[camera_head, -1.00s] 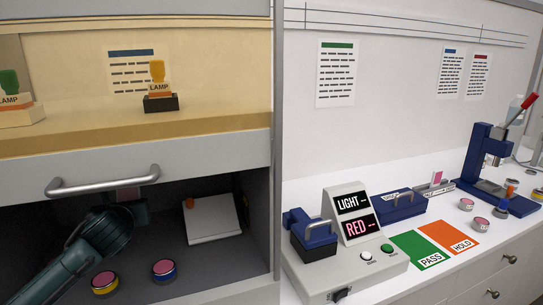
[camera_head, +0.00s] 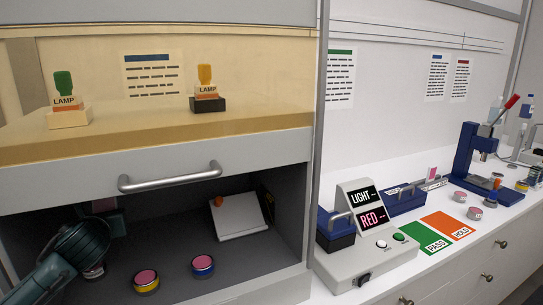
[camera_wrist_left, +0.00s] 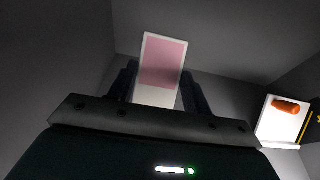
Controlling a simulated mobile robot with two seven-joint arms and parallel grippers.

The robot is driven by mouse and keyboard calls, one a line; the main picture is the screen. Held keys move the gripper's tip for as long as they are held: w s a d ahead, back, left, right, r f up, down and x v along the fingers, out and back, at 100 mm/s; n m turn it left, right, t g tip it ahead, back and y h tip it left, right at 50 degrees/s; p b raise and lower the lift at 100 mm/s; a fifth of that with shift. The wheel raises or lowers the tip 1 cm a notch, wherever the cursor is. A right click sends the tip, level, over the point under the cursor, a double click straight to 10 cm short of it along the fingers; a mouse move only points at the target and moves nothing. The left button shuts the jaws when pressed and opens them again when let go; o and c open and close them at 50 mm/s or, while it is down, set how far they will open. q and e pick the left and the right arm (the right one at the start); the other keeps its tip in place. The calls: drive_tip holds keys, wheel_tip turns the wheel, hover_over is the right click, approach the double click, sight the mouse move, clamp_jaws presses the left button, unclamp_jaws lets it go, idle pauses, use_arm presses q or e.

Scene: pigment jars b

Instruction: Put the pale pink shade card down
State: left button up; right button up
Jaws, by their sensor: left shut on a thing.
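The pale pink shade card (camera_wrist_left: 162,68) stands up between the fingers of my left gripper (camera_wrist_left: 158,92) in the left wrist view; it has a pink field and a white border. In the head view the card (camera_head: 103,205) shows dim and small above my left gripper (camera_head: 112,222), inside the dark lower compartment. The gripper is shut on the card, held above the compartment floor. My right gripper is not in view.
On the compartment floor are a yellow-banded jar (camera_head: 146,281), a blue-banded jar (camera_head: 203,266) and a third jar (camera_head: 93,272) partly behind my arm. A white board (camera_head: 238,218) with an orange piece leans further right. The handle (camera_head: 170,178) crosses the panel above.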

use_arm(q)
drive_tip(key=shift+a, duration=0.2)
drive_tip(key=s+d+f+m+h, duration=0.1)
drive_tip(key=s+d+f+h, duration=0.1)
drive_tip(key=s+d, duration=0.5)
drive_tip(key=s+d+f+m+t+h, duration=0.1)
drive_tip(key=s+d+f, duration=0.4)
drive_tip(key=d, duration=0.8)
drive_tip(key=s+d+f+m+h, duration=0.3)
drive_tip(key=s+d, duration=0.6)
drive_tip(key=d, duration=0.2)
drive_tip(key=shift+f, duration=0.15)
drive_tip(key=shift+a, duration=0.2)
